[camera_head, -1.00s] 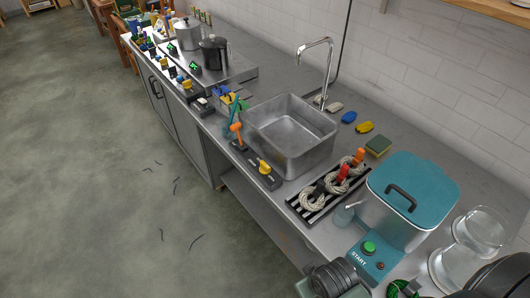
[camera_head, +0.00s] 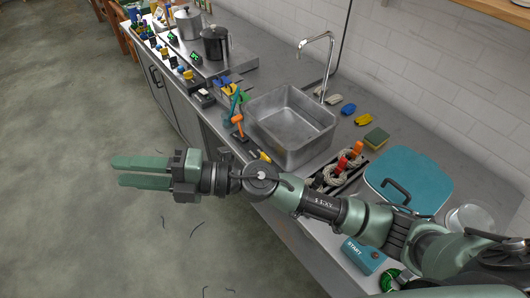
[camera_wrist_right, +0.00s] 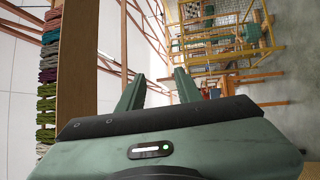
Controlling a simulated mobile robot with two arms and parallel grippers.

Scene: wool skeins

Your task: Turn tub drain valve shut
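The metal tub (camera_head: 290,128) is set in the counter below a tall tap. An orange lever (camera_head: 237,120) and a yellow handle (camera_head: 265,156) sit on small dark bases at the counter's front edge, left of the tub. I cannot tell for sure which is the drain valve. My right forearm partly hides the yellow handle's base. My right gripper (camera_head: 116,171) points left over the floor, clear of the counter, with its fingers apart and empty. It also shows open in the right wrist view (camera_wrist_right: 155,85). My left gripper is out of view.
Wool skeins (camera_head: 328,172) with coloured handles lie in a rack right of the tub. A teal-lidded box (camera_head: 408,170), a sponge (camera_head: 377,136) and a blue scrubber (camera_head: 349,108) are on the counter. Pots (camera_head: 215,42) stand at the far end. The floor at left is open.

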